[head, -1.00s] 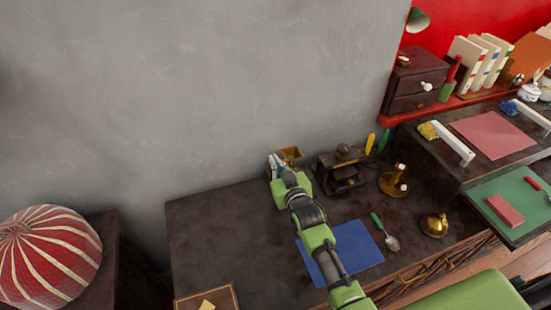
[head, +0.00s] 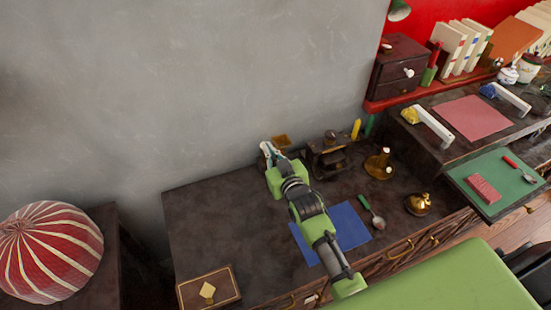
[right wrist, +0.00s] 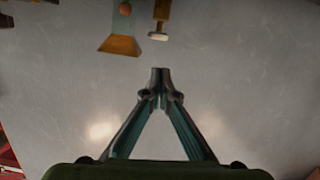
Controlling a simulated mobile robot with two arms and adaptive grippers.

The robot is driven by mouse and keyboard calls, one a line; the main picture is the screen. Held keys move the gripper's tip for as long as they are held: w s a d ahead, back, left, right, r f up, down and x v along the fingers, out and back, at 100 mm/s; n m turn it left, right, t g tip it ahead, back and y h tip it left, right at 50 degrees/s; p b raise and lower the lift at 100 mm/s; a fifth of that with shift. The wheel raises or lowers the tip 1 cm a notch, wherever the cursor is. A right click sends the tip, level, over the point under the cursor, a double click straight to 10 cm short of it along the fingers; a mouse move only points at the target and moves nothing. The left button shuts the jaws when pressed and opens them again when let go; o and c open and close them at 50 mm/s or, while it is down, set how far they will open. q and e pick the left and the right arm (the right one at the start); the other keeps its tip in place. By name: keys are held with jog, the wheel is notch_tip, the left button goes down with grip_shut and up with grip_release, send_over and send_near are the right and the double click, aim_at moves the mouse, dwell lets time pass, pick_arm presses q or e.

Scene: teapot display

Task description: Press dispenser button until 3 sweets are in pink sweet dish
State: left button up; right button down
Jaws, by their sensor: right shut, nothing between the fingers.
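My right gripper (head: 267,151) is at the back of the dark desk, close to a small brass-coloured part (head: 281,141) that may belong to the dispenser. In the right wrist view the gripper (right wrist: 160,75) is shut, with its fingertips together and empty. Ahead of the tips are a flared brass chute (right wrist: 120,45) with a reddish ball (right wrist: 125,9) above it, and a brass rod with a pale round end (right wrist: 158,36), possibly the button. The tips look apart from both. I cannot make out a pink sweet dish. My left gripper is out of view.
A dark machine (head: 328,155) and a brass candlestick-like piece (head: 380,163) stand right of the gripper. A blue mat (head: 345,218), a spoon (head: 372,212) and a brass bell-like object (head: 418,204) lie nearer. A wooden box (head: 208,290) is at front left; the desk's left is clear.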

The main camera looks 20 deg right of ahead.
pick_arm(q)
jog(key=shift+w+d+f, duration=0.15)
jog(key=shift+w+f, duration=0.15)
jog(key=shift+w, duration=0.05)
pick_arm(e)
jog(key=s, duration=0.2)
jog(key=s+r, duration=0.1)
jog(key=s, duration=0.2)
jog(key=shift+s+d, duration=0.15)
jog(key=shift+s, duration=0.05)
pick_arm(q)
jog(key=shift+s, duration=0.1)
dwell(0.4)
